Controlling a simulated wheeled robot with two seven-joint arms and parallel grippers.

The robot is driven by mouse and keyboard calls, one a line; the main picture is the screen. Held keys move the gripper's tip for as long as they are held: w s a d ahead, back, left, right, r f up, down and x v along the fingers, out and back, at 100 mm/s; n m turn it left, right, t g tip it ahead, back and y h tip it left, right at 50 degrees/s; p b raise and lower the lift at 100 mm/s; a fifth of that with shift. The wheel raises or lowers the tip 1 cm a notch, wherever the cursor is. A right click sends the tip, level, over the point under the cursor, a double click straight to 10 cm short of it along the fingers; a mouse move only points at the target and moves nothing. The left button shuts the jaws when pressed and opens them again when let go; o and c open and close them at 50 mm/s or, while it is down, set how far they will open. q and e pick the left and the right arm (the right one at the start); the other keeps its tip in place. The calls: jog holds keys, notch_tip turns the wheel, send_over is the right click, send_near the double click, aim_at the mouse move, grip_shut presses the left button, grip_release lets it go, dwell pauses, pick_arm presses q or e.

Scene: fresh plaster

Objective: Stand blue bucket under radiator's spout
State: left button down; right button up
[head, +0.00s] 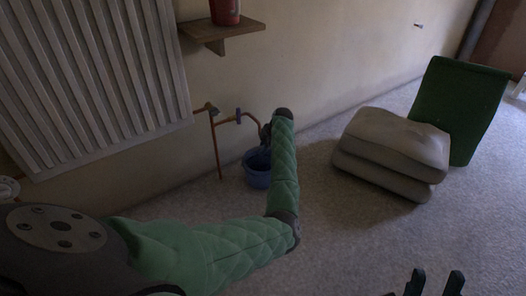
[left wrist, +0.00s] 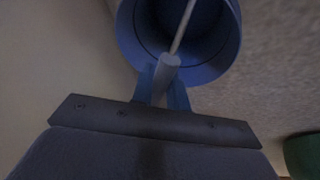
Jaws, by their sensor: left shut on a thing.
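The blue bucket (head: 256,178) is upright beside the wall in the head view, below the curved copper spout (head: 249,117) of the radiator (head: 90,75). I cannot tell whether it touches the floor. In the left wrist view the bucket (left wrist: 228,62) fills the top, and its thin handle with a grey grip (left wrist: 168,62) runs to my fingers. My left gripper (left wrist: 163,85) is shut on that handle grip. In the head view my left forearm hides part of the bucket and the gripper. My right gripper (head: 435,284) is at the bottom right, fingers apart and empty.
A wooden shelf (head: 222,33) with a red container (head: 225,10) juts from the wall above the pipes. A vertical copper pipe (head: 216,150) stands left of the bucket. Stacked grey sacks (head: 392,150) and a green panel (head: 455,105) are to the right. Open floor lies between.

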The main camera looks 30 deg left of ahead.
pick_arm(q)
jog(key=shift+f, duration=0.15)
jog(key=c, duration=1.4)
grip_release()
